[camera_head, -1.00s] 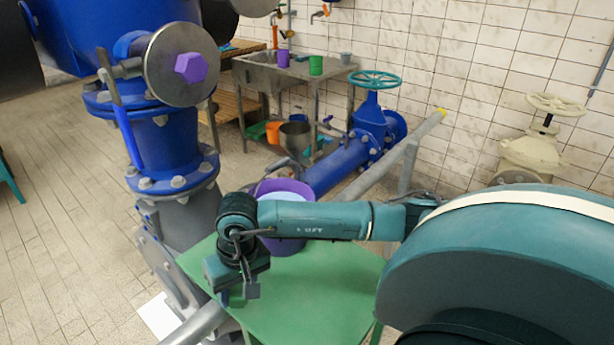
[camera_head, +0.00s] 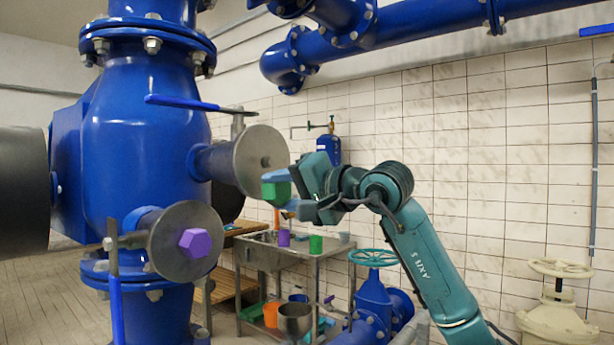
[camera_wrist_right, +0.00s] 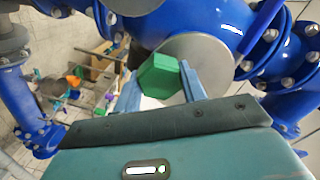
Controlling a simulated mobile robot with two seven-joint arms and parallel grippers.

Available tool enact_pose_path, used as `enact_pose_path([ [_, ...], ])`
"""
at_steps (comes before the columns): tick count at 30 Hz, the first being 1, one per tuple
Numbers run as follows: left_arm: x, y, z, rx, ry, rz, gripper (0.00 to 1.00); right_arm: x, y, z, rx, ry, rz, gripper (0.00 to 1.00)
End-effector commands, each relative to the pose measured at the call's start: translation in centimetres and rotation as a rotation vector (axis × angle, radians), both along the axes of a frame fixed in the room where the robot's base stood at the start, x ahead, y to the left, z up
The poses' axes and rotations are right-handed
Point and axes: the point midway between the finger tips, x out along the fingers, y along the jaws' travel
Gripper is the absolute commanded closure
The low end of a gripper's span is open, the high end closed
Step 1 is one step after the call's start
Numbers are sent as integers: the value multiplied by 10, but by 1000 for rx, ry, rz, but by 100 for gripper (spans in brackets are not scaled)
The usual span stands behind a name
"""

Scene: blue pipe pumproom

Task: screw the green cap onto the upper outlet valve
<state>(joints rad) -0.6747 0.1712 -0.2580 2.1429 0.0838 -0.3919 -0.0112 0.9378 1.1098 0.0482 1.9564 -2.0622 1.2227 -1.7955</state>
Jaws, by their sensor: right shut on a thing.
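The upper outlet valve (camera_head: 247,160) is a blue stub on the big blue pipe with a grey disc flange facing right; its blue lever (camera_head: 185,102) lies across the top. My right gripper (camera_head: 283,193) is shut on the green cap (camera_head: 277,192), just right of and slightly below the disc's middle. In the right wrist view the green hexagonal cap (camera_wrist_right: 158,76) sits between the blue fingers, in front of the grey disc (camera_wrist_right: 208,57). I cannot tell whether cap and disc touch. My left gripper is not in view.
The lower outlet (camera_head: 180,240) carries a purple hexagonal cap (camera_head: 195,243), with its blue lever (camera_head: 114,290) hanging down. A metal sink table (camera_head: 300,252) with purple and green cups stands behind.

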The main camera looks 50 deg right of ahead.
Motion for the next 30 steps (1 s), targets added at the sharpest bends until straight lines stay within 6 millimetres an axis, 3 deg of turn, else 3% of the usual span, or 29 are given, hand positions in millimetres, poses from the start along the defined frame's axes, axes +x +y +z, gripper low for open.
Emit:
enact_pose_path([
  [3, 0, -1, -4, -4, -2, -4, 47, -21, -13, 30, 4, -61, -20, 85],
  [8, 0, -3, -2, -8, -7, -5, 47, -36, -21, 49, 9, -93, -27, 85],
  [30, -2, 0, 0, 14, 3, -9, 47, -19, -20, 51, 8, -95, -26, 85],
])
